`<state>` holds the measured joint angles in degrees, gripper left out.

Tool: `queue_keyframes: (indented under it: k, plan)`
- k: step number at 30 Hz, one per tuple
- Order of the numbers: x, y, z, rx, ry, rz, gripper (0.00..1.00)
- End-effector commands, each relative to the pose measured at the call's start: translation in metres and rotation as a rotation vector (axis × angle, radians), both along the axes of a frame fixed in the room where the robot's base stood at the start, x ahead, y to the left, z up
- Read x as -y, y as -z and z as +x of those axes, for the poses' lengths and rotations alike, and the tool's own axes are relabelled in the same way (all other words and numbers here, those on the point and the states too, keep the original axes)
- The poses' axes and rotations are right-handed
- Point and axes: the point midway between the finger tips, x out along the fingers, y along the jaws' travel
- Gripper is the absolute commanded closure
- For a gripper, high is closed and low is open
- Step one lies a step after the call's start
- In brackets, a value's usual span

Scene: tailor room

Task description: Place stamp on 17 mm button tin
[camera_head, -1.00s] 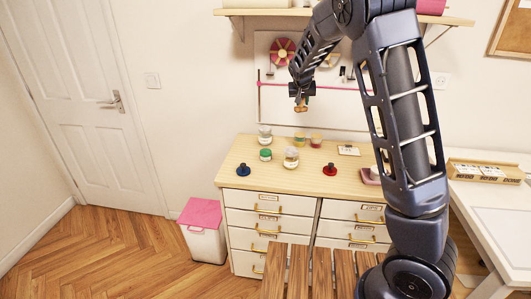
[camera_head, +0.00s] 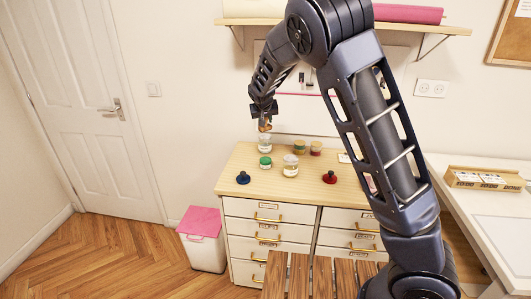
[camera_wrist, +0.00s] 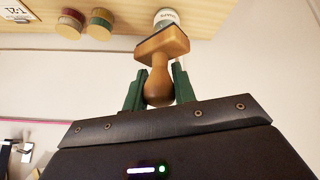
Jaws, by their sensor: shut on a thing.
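My gripper (camera_head: 264,121) is shut on a wooden stamp (camera_wrist: 163,45) by its rounded handle, the flat base pointing away from the palm. In the head view the stamp (camera_head: 265,128) hangs just above a glass jar (camera_head: 264,145) at the back left of the dresser top. In the wrist view that labelled jar (camera_wrist: 166,17) lies just beyond the stamp base, partly hidden by it; its label is not clearly readable. A green-lidded jar (camera_head: 265,162), a clear jar (camera_head: 290,168) and two small tins (camera_head: 300,147) (camera_head: 316,149) stand nearby. I cannot tell which is the 17 mm tin.
A blue-based stamp (camera_head: 243,178) and a red-based one (camera_head: 330,177) stand at the front of the dresser top (camera_head: 310,185). A wall shelf (camera_head: 410,27) is above. A pink-lidded bin (camera_head: 202,240) stands left of the dresser. Room is free between the red-based stamp and the jars.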

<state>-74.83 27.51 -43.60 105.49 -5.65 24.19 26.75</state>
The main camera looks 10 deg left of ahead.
Motion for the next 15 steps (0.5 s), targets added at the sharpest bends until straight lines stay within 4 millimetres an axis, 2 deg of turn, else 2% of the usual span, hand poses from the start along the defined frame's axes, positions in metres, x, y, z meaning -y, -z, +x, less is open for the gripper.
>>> queue_keyframes:
  k: [1,9,15]
  plan:
    - [0.001,0.012,0.0,-0.002,0.001,-0.004,0.96]
    - [0.002,0.07,0.0,-0.001,0.002,-0.003,0.96]
    - [0.001,0.101,0.0,-0.001,0.001,-0.002,0.96]
